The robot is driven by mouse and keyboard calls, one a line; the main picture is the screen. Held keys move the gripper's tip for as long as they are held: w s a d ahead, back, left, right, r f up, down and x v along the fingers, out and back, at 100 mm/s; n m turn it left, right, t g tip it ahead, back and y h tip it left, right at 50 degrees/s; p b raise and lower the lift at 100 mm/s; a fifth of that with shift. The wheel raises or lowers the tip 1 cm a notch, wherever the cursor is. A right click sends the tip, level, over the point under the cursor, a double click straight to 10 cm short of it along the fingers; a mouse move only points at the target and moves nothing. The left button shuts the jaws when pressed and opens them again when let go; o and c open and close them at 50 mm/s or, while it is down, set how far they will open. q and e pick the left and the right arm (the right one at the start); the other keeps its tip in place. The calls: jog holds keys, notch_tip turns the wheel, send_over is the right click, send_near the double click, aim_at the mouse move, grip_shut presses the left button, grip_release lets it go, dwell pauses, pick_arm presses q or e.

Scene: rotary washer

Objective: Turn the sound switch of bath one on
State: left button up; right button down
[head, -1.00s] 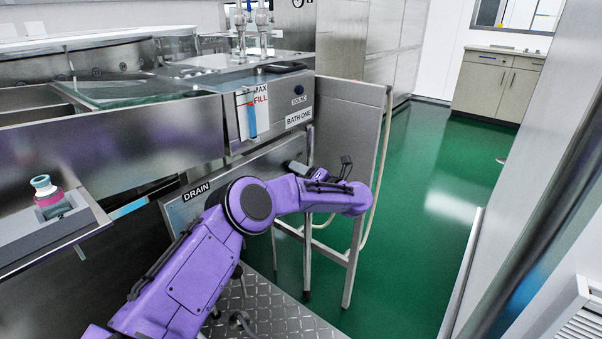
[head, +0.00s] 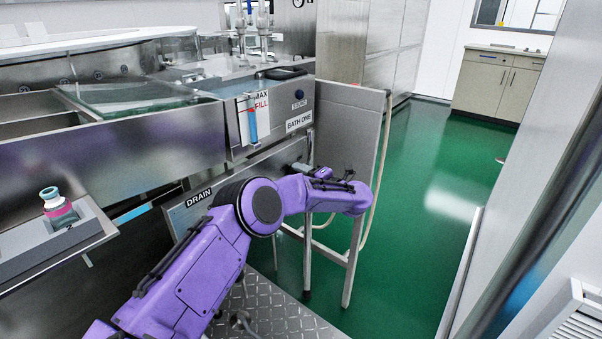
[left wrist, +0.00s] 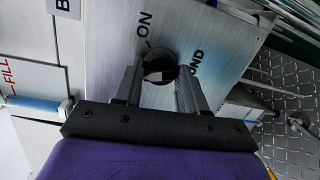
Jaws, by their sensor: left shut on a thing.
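A dark round switch knob (left wrist: 160,66) sits on a metal panel (left wrist: 205,30) in the left wrist view. "ON" is printed on one side of it and a partly covered word ending in "ND" on the other. My left gripper (left wrist: 158,78) has its two fingers on either side of the knob and is shut on it. In the head view my left gripper (head: 300,168) is at the right end of the lower front panel, below the "BATH ONE" label (head: 299,120). My purple arm hides part of that panel, and the knob cannot be made out there. My right gripper is not in view.
A "DRAIN" label (head: 198,197) is on the lower panel. A metal side panel (head: 346,130) with legs stands right of the bath. Green floor (head: 430,180) is clear to the right.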

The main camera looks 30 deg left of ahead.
pick_arm(q)
jog(key=shift+w+d+m+g+p, duration=0.1)
jog(key=shift+m+g+p, duration=0.3)
jog(key=shift+m, duration=2.4)
jog(key=shift+w+m+g+p, duration=0.1)
jog(key=shift+m+g, duration=0.6)
jog(key=shift+m, duration=2.1)
jog(key=o, duration=1.1)
jog(key=shift+r, duration=0.1)
jog(key=shift+c, duration=0.2)
jog(key=d+r, duration=0.1)
jog(key=d, duration=0.9)
jog(key=shift+s+d+r+b, duration=0.2)
jog(key=shift+s+b, duration=0.2)
